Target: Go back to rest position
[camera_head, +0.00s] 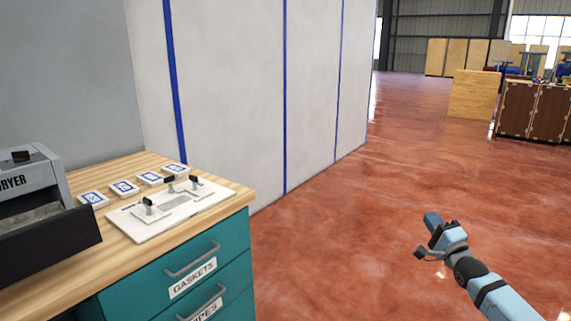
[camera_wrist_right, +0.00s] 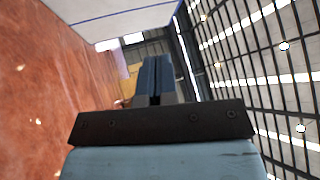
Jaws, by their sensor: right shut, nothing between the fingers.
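My right gripper (camera_head: 432,219) is at the lower right of the head view, over open red floor and away from the workbench. Its blue fingers are shut with nothing between them. The shut fingers (camera_wrist_right: 155,76) also show in the right wrist view, pointing toward the far hall. My left gripper is not in the head view.
A wooden-topped bench (camera_head: 236,191) with teal drawers stands at the left. It bears a grey dryer unit (camera_head: 40,185), several blue-and-white cards and a white plate (camera_head: 160,222) with black levers. A white partition wall (camera_head: 240,90) stands behind. The floor (camera_head: 400,160) at right is clear.

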